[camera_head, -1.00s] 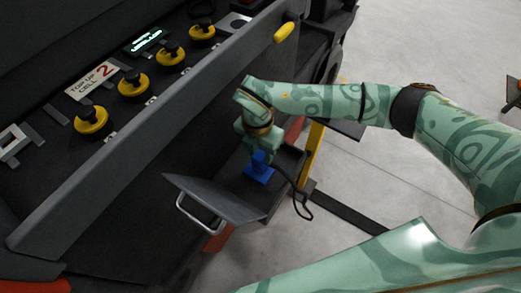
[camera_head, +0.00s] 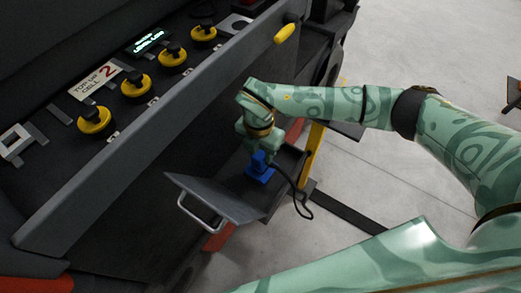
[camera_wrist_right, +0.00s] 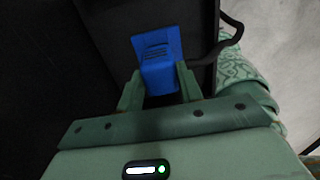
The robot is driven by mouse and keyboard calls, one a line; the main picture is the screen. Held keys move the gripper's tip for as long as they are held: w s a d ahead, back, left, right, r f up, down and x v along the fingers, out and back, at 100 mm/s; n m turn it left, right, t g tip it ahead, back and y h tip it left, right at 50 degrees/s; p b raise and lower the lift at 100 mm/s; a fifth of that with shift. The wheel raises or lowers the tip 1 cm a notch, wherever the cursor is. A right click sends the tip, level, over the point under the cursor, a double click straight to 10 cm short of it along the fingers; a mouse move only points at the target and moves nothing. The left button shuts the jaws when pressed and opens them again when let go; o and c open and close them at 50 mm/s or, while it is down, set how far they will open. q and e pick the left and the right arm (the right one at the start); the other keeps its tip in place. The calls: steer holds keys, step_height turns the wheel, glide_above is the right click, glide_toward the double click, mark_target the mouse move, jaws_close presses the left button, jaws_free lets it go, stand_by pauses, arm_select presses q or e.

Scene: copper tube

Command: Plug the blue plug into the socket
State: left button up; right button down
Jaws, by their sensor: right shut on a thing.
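The blue plug (camera_head: 260,167) is at the open drawer-like compartment low on the dark machine, with a black cable running from its right side. My right gripper (camera_head: 252,150) comes from above and is shut on the plug. In the right wrist view the plug (camera_wrist_right: 157,65) sits between the two fingers of the right gripper (camera_wrist_right: 160,88), its ribbed face showing. The socket cannot be made out in either view. I cannot tell whether the plug is seated in anything. My left gripper does not show.
A grey flap with a handle (camera_head: 203,213) sticks out left of the plug. Above stands a sloped panel with several yellow-based black knobs (camera_head: 136,86) and a yellow handle (camera_head: 285,33). The black cable (camera_head: 303,205) hangs over the compartment's right edge. Clear grey floor (camera_head: 400,175) lies to the right.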

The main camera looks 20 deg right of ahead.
mark_target(260, 152)
arm_select(q)
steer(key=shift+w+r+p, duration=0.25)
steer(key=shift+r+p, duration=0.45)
steer(key=shift+p, duration=0.05)
arm_select(e)
steer(key=shift+r, duration=0.1)
stand_by(0.6)
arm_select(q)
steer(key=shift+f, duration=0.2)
arm_select(e)
steer(key=shift+f, duration=0.65)
steer(key=c, duration=0.9)
jaws_free()
steer(key=shift+o, duration=0.2)
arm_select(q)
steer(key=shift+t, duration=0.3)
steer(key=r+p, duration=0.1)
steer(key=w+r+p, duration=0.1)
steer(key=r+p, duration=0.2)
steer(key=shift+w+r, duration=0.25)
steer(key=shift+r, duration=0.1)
arm_select(e)
step_height(260, 152, up, 16)
steer(key=shift+w+r, duration=0.15)
steer(key=shift+w, duration=0.05)
